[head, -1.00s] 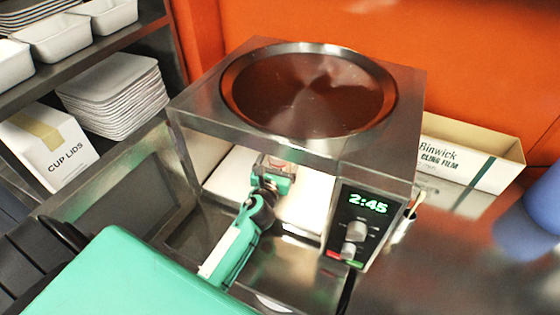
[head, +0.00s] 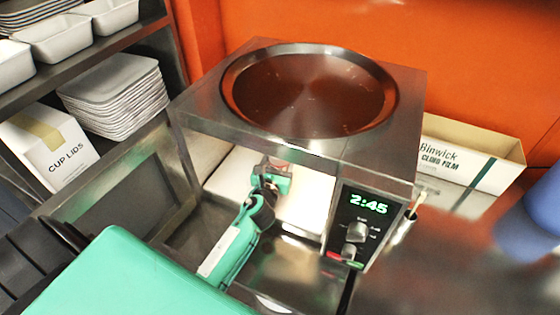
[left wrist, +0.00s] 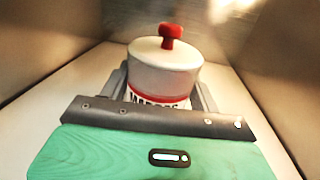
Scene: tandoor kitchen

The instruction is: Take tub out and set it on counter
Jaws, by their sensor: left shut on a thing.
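The tub (left wrist: 166,75) is white with a red band, dark lettering and a lid with a red knob. It stands upright inside the microwave (head: 376,163) in the left wrist view. My left gripper (head: 272,170) reaches through the open front of the microwave and is shut on the tub, with one grey finger on each side of it. In the head view the tub is mostly hidden by the gripper and the microwave's top. The steel counter (head: 440,265) shows to the right. My right gripper is not in view.
The microwave door (head: 135,190) stands open to the left. A wide dark bowl (head: 308,90) sits on top of the microwave. A cling film box (head: 465,155) and a blue object (head: 545,205) are at the right. A cup lids box (head: 52,150) and stacked trays (head: 115,92) are on the left shelves.

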